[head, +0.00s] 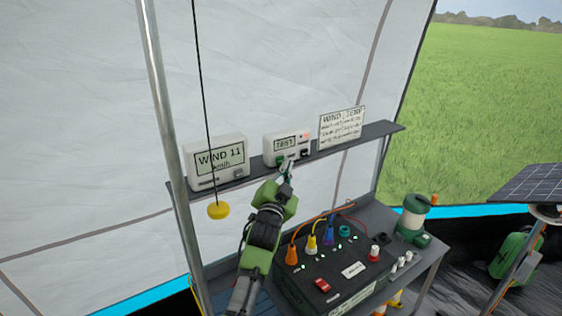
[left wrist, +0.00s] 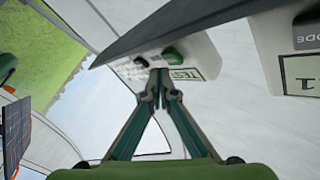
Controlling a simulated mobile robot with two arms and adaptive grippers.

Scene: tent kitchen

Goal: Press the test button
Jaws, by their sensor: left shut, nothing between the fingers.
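The white test box (head: 287,136) stands on the dark shelf (head: 345,147), its small screen reading TEST. A green button (head: 281,160) is at the lower left of its front, and a dark button (head: 304,154) at the lower right. My left gripper (head: 287,168) is shut and empty, with its fingertips just in front of the box's lower front, close to the green button. In the left wrist view the shut fingertips (left wrist: 160,82) appear just below the green button (left wrist: 174,56); whether they touch it I cannot tell. My right gripper is not in view.
A wind display (head: 217,162) stands left on the shelf and a written card (head: 341,125) right. A yellow weight (head: 218,211) hangs on a cord left of my arm. Below is a dark control box (head: 340,270) with coloured plugs, beside a green-and-white lantern (head: 413,217).

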